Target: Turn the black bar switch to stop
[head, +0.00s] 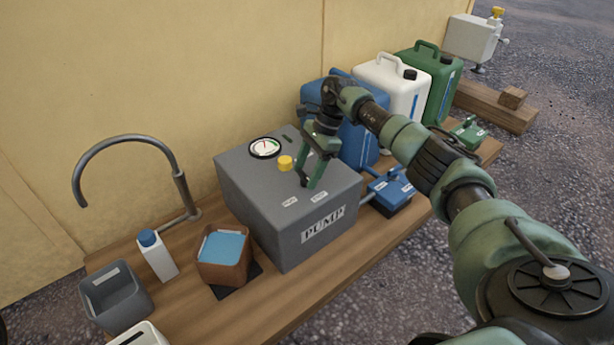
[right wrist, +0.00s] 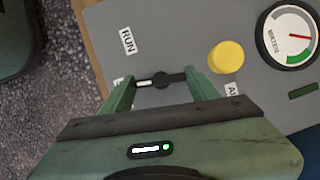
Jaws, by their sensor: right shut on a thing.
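The grey pump box (head: 290,220) stands on the wooden bench, marked PUMP on its front. My right gripper (head: 309,182) reaches down to its top. In the right wrist view, the gripper (right wrist: 159,84) is shut on the black bar switch (right wrist: 165,78), one finger at each end of the bar. A white mark shows on the bar's left half, towards a label mostly hidden by the left finger. The RUN label (right wrist: 128,40) lies above left of the switch. Another label (right wrist: 233,90), partly covered, lies to the right. My left gripper is not in view.
A yellow knob (right wrist: 226,57) and a round gauge (right wrist: 289,35) sit beside the switch. Blue, white (head: 390,88) and green (head: 430,80) canisters stand behind. A brown tub (head: 222,262), a bottle (head: 157,255) and a curved spout (head: 125,140) are at left.

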